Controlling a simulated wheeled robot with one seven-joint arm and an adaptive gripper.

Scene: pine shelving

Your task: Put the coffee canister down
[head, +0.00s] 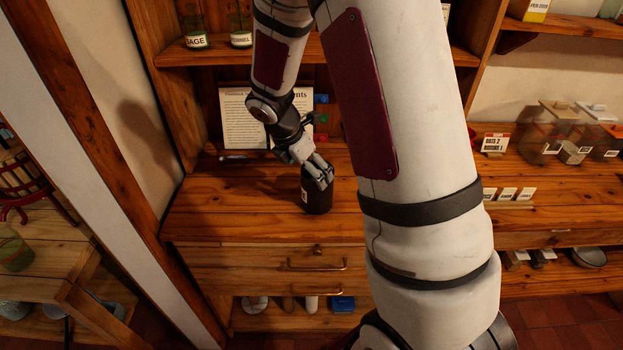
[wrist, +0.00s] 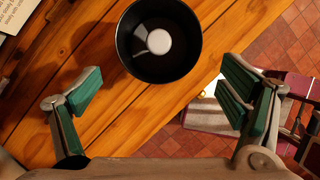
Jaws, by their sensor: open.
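The coffee canister (head: 317,198) is a dark cylinder with a pale label on its side. It stands upright on the wooden counter (head: 220,215), near the front edge. In the wrist view the canister (wrist: 130,58) is seen from above, with a pale round shape inside its dark rim. My gripper (head: 317,170) is at the top of the canister in the head view. In the wrist view my gripper (wrist: 165,95) is open, its green-padded fingers spread wide and clear of the canister on both sides. Nothing is between the pads.
A printed sheet (head: 240,120) stands behind on the counter. A shelf above holds labelled jars (head: 195,40). A drawer with a brass handle (head: 317,266) is below the counter. Clear containers (head: 545,135) stand at right. The counter left of the canister is clear.

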